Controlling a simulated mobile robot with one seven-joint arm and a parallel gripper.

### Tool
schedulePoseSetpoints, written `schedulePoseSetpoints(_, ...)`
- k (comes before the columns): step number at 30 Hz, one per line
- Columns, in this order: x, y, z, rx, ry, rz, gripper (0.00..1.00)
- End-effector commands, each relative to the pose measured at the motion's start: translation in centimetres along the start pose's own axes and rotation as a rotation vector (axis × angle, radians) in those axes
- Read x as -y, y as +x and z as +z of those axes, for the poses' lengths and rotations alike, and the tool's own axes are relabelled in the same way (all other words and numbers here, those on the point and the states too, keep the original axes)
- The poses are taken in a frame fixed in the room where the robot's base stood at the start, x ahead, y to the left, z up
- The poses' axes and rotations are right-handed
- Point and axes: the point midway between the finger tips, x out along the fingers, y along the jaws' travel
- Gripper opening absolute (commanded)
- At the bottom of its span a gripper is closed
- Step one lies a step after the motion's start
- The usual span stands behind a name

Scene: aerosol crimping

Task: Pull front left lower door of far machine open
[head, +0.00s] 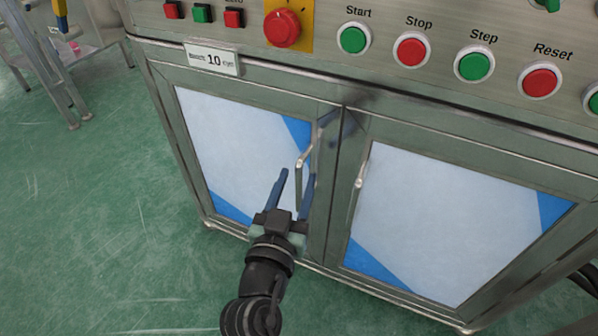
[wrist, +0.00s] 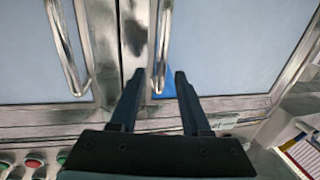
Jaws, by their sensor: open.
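The front left lower door (head: 238,135) of the machine (head: 390,85) has a pale panel with blue corners and looks shut. Its metal bar handle (head: 299,178) stands upright near the door's right edge. My gripper (head: 298,173) is open in front of this door. Its two blue-grey fingers reach toward the handle, one on each side of the bar. In the wrist view, which is upside down, the handle (wrist: 165,40) ends between the fingertips of my gripper (wrist: 160,72). I cannot tell whether a finger touches it.
The right lower door (head: 450,210) looks shut, and its own handle (head: 358,182) is close to the right of my gripper. A control panel with red and green buttons (head: 352,40) is above the doors. The green floor (head: 100,220) on the left is clear.

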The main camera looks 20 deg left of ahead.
Motion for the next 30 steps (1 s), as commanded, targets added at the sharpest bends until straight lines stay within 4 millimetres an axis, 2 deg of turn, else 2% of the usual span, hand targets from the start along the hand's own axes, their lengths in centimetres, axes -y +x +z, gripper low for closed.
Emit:
schedulePoseSetpoints(6,0.1,2.2,0.0,-0.001,0.000,-0.001,0.47)
schedulePoseSetpoints(17,0.0,2.6,0.0,0.000,-0.001,-0.001,0.47)
schedulePoseSetpoints(20,0.0,2.6,0.0,0.000,-0.001,-0.001,0.33)
schedulePoseSetpoints(25,0.0,2.5,0.0,0.000,-0.001,-0.001,0.02)
schedulePoseSetpoints(30,0.0,2.5,0.0,0.000,-0.001,-0.001,0.00)
